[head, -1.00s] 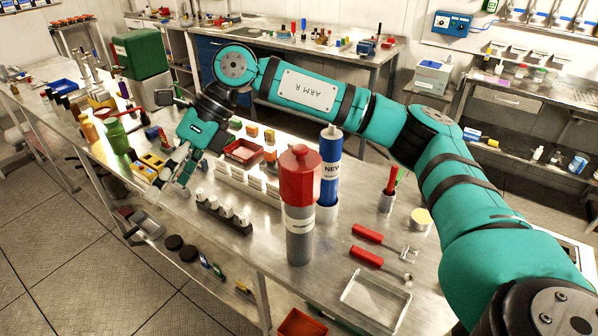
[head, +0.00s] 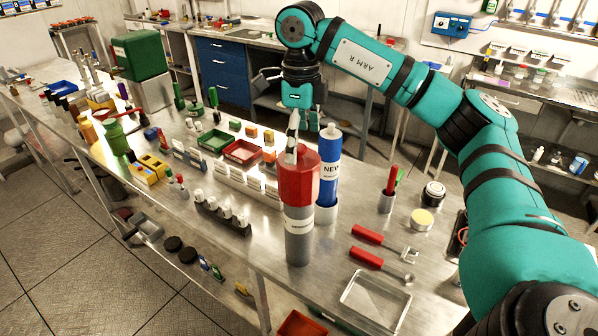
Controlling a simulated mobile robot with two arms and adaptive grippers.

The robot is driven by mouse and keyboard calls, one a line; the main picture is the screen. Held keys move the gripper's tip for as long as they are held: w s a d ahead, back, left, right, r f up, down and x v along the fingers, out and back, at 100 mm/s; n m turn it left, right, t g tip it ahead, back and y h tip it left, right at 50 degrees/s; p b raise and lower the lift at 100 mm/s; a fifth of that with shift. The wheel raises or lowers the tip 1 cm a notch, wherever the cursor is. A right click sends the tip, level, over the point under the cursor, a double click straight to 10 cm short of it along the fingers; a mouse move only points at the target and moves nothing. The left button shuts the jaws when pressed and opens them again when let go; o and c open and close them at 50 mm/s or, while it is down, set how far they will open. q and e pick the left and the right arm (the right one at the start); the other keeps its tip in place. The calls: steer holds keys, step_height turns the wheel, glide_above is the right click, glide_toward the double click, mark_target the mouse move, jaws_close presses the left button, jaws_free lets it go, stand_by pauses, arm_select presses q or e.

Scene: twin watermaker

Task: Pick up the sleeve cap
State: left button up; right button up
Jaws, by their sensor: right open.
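The sleeve cap, as I take it, is the red faceted cap (head: 298,182) on top of the upright grey cylinder (head: 299,238) in the head view. My right gripper (head: 303,138) is open and points down over the cap's top. A pale finger overlaps the cap's upper edge; whether it touches is unclear. The gripper's other finger is hard to make out. The cap sits on the cylinder and is not held. My left gripper is not in view.
A blue cylinder labelled NEW (head: 328,170) stands close behind the cap. A black rack of white-capped bottles (head: 223,218) is at left. Two red-handled tools (head: 366,258) and a clear tray (head: 375,302) lie at right. A red tray (head: 243,153) lies farther back.

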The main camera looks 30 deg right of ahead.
mark_target(299, 158)
steer(key=shift+s+f, duration=0.1)
steer(key=shift+f, duration=0.55)
steer(key=f+p, duration=0.2)
steer(key=f, duration=0.1)
steer(key=f+p, duration=0.1)
steer(key=f, duration=0.1)
steer(key=shift+a, duration=0.25)
steer(key=shift+f, duration=0.2)
steer(key=c, duration=0.9)
steer(key=shift+o, duration=0.2)
